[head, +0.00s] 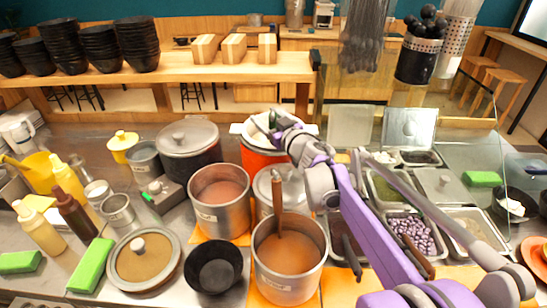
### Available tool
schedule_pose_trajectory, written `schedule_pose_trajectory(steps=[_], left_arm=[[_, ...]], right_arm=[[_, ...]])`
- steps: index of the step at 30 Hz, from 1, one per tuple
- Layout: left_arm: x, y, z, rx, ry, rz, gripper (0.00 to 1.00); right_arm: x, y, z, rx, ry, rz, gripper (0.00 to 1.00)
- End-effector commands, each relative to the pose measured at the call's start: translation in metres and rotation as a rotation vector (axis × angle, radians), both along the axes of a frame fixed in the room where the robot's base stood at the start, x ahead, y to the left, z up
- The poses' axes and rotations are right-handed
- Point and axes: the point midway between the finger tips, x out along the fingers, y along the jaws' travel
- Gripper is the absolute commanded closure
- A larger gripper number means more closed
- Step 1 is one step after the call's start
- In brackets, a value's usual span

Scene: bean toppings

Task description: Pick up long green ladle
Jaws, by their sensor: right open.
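I cannot make out a long green ladle in the head view. A brown handle (279,205) stands upright in the front steel pot (288,285), which holds a brown soup-like filling. My right arm reaches in from the lower right, and its gripper (262,128) is over the orange-red pot (262,160) at the back, apart from the brown handle. The gripper is open; its fingertips and part of that pot's top are hard to tell apart. My left gripper is not in view.
Another filled steel pot (220,200), a black bowl (213,267) and a lidded pot (141,262) crowd the counter. Sauce bottles (40,227) and a green block (91,265) are at left. Topping trays (408,233) lie under my right arm. Stacked black bowls (137,45) stand behind.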

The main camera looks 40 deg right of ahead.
Motion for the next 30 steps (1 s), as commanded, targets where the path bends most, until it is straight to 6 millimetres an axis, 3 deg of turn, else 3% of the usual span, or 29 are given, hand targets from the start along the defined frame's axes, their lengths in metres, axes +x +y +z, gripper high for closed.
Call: schedule_pose_trajectory(steps=[3,14,30], left_arm=[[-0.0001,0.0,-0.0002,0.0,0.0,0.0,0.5],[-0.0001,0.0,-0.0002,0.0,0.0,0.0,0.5],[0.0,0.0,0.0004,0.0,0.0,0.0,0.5]], right_arm=[[-0.0003,-0.0001,-0.0001,0.0,0.0,0.0,0.34],[-0.0006,-0.0001,0.0,0.0,0.0,0.0,0.98],[-0.0006,-0.0001,0.0057,0.0,-0.001,0.0,1.0]])
